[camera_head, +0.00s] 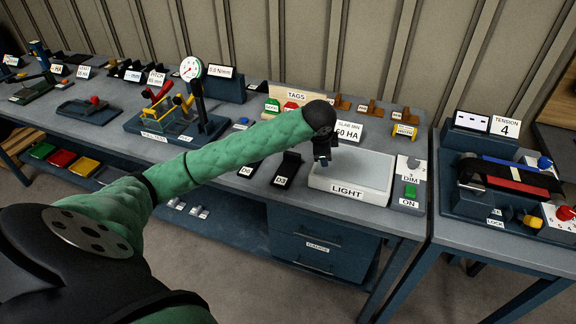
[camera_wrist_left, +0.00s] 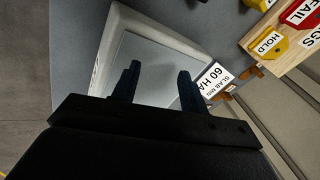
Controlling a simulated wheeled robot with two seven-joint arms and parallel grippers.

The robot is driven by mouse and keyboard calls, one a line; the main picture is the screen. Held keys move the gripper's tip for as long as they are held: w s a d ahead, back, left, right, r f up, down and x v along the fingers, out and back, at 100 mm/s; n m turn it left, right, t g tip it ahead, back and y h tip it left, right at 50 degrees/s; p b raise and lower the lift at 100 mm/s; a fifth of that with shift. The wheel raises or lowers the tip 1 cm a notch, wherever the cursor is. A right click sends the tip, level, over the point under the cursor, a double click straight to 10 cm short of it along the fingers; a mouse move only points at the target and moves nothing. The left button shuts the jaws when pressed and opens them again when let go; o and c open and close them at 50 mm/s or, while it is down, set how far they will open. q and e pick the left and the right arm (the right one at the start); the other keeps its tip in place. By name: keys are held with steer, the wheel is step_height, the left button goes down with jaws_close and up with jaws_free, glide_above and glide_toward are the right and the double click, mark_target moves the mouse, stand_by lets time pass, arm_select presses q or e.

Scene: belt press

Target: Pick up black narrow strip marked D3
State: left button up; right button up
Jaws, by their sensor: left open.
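The black narrow strip marked D3 (camera_head: 288,167) lies on the grey bench, left of the white light box. Its label faces the front. My left gripper (camera_head: 323,160) hangs right of the strip, over the left part of the light box, and does not touch the strip. In the left wrist view my left gripper (camera_wrist_left: 158,85) has its two dark fingers apart, with nothing between them. The strip does not show in that view. My right gripper is in neither view.
A similar strip marked D0 (camera_head: 256,157) lies left of D3. The light box (camera_head: 345,190) stands close on the right, with a switch panel (camera_head: 410,185) beside it. The 60 HA card (camera_head: 348,131) and tag rack (camera_head: 300,96) stand behind. A gauge stand (camera_head: 199,105) is further left.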

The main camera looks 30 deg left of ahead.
arm_select(q)
steer(key=a+m+g, duration=0.2)
steer(key=a, duration=0.4)
steer(key=r+m+g+h+p, duration=0.1)
steer(key=r+g+h, duration=0.1)
glide_above(292, 153)
steer(key=shift+s+f, duration=0.25)
steer(key=shift+s, duration=0.2)
steer(key=shift+a, duration=0.15)
step_height(292, 153, down, 2)
steer(key=shift+f+g+p, duration=0.15)
steer(key=shift+g+p, duration=0.15)
steer(key=shift+p, duration=0.2)
steer(key=f+p, duration=0.1)
steer(key=f, duration=0.1)
steer(key=f+p, duration=0.1)
steer(key=f, duration=0.1)
steer(key=shift+w, duration=0.4)
steer(key=shift+f+p, duration=0.4)
steer(key=shift+f, duration=0.3)
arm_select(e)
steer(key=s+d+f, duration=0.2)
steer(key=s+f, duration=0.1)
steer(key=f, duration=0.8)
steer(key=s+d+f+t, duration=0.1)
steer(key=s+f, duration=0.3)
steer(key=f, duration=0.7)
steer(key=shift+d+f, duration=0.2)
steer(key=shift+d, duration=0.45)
